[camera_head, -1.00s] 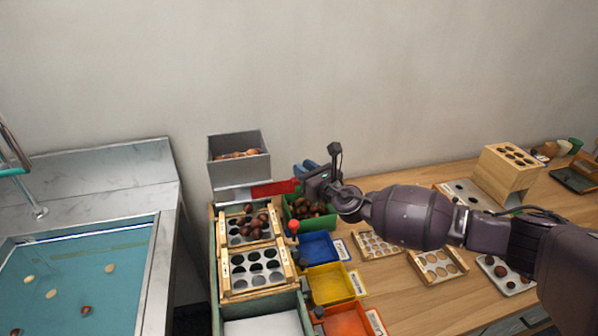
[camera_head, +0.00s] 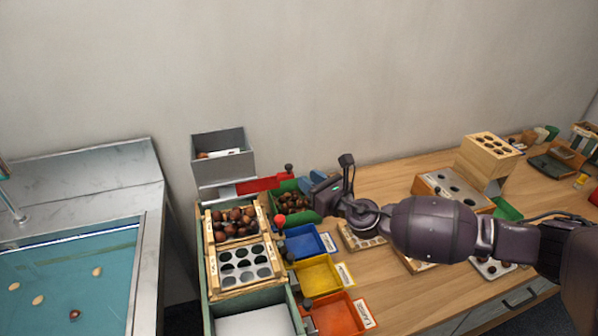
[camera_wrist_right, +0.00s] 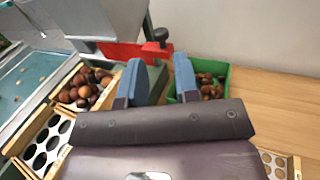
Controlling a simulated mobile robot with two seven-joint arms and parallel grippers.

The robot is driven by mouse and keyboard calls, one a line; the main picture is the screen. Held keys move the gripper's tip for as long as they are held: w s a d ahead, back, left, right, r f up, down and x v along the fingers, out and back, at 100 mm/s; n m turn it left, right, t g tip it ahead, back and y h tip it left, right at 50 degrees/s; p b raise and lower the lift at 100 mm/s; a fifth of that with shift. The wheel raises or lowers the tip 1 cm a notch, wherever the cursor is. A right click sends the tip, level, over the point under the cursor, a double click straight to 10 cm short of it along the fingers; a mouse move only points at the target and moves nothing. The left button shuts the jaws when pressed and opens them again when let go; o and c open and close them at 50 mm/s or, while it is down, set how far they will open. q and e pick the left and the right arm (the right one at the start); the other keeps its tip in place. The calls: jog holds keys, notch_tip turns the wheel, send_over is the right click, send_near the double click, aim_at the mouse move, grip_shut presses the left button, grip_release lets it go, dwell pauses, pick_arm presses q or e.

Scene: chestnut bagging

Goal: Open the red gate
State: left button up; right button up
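The red gate (camera_head: 258,184) is a flat bar with a dark knob (camera_head: 288,169) at its right end. It sticks out to the right below the grey hopper (camera_head: 222,158). It also shows in the wrist view (camera_wrist_right: 128,52), just beyond my fingers. My right gripper (camera_head: 319,181) is to the right of the knob and apart from it. Its two blue fingers (camera_wrist_right: 163,80) are spread with nothing between them. Chestnuts (camera_head: 234,222) lie heaped on the upper holed tray below the hopper. Few chestnuts show inside the hopper. My left gripper is not in view.
A green bin (camera_head: 309,215) of chestnuts stands beneath my right gripper. Blue (camera_head: 303,242), yellow (camera_head: 318,275) and red-orange (camera_head: 337,316) bins line the right of the trays. A sink (camera_head: 70,275) is at left. A wooden block with holes (camera_head: 487,160) stands at right.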

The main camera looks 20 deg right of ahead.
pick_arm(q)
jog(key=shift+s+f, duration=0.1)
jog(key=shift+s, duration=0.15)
pick_arm(e)
jog(key=shift+v, duration=1.15)
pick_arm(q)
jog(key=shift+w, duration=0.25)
